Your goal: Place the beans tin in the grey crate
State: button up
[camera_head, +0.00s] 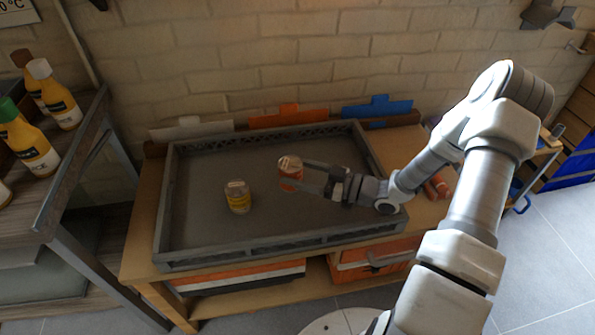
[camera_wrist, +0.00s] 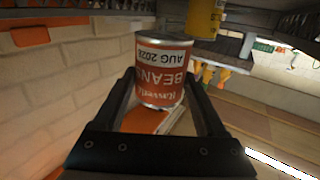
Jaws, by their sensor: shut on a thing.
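The beans tin (camera_head: 290,165) is orange with a silver lid. In the wrist view its "BEANS" label (camera_wrist: 160,78) reads upside down. My gripper (camera_head: 299,176) is shut on the tin, with one finger on each side; the fingers also show in the wrist view (camera_wrist: 161,92). The tin is over the inside of the grey crate (camera_head: 163,205), right of its middle. I cannot tell whether its base touches the crate floor. The crate is a wide, shallow tray on a wooden bench.
A yellow tin (camera_head: 238,197) stands in the crate, left of the beans tin; a yellow tin also shows in the wrist view (camera_wrist: 204,18). The crate floor around them is bare. Bottles (camera_head: 30,140) stand on a rack at left. A brick wall (camera_head: 250,60) rises behind.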

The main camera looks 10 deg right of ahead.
jog(key=shift+f, duration=0.4)
jog(key=o, duration=1.6)
jog(key=shift+c, duration=0.2)
jog(key=shift+r, duration=0.15)
jog(key=shift+r, duration=0.35)
jog(key=p+v, duration=0.2)
jog(key=v, duration=0.5)
jog(key=shift+d, duration=0.25)
jog(key=shift+s+r, duration=0.1)
jog(key=shift+r, duration=0.05)
